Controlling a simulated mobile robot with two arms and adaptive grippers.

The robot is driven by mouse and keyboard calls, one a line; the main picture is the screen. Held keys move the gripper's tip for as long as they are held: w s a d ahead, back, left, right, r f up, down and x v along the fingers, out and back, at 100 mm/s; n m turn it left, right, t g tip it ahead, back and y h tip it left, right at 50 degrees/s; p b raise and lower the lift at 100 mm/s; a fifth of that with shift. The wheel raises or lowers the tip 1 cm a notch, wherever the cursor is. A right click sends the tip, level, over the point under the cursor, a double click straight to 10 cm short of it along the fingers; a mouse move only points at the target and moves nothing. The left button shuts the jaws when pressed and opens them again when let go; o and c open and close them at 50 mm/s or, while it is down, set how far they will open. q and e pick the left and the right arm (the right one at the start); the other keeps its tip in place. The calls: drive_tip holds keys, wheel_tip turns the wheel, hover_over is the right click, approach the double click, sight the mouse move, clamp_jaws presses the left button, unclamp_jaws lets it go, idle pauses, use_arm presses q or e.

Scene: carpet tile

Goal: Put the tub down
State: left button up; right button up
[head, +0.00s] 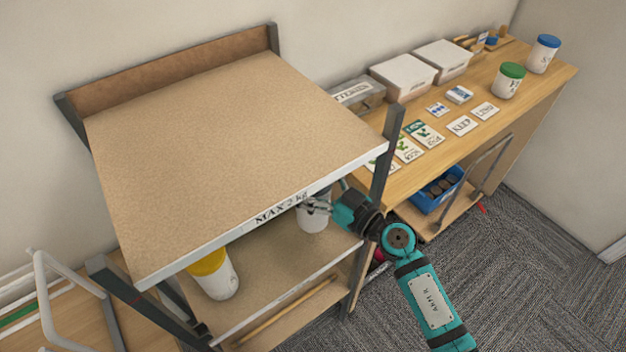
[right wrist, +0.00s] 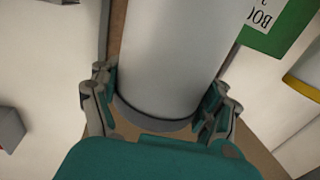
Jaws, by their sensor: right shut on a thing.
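A white tub (head: 313,219) is under the top board of the shelf unit, above the lower shelf board (head: 268,256). Its top is hidden by the top board, and I cannot tell whether its base touches the lower board. My right gripper (head: 325,204) reaches in from the right and is shut on this tub. In the right wrist view the tub's pale grey wall (right wrist: 172,55) is between the two fingers. A second white tub with a yellow lid (head: 215,274) stands on the lower board to the left. My left gripper is not in view.
The empty top board (head: 230,140) is marked MAX 2 kg and overhangs the lower shelf. A dark post (head: 386,152) stands close by my right gripper. A wooden bench (head: 440,185) holds cards, white boxes, a green-lidded tub (head: 509,81) and a blue-lidded tub (head: 543,54).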

wheel_tip(320, 180, down, 4)
drive_tip(key=shift+w+f+b, duration=0.1)
drive_tip(key=shift+w+b, duration=0.05)
drive_tip(key=shift+b, duration=1.05)
drive_tip(key=o, duration=1.7)
drive_tip(key=shift+f, duration=0.2)
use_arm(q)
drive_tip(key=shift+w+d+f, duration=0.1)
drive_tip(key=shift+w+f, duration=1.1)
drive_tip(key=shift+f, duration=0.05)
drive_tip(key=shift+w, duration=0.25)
use_arm(e)
drive_tip(key=v, duration=0.7)
drive_tip(key=shift+s+d, duration=0.2)
drive_tip(key=shift+s, duration=0.05)
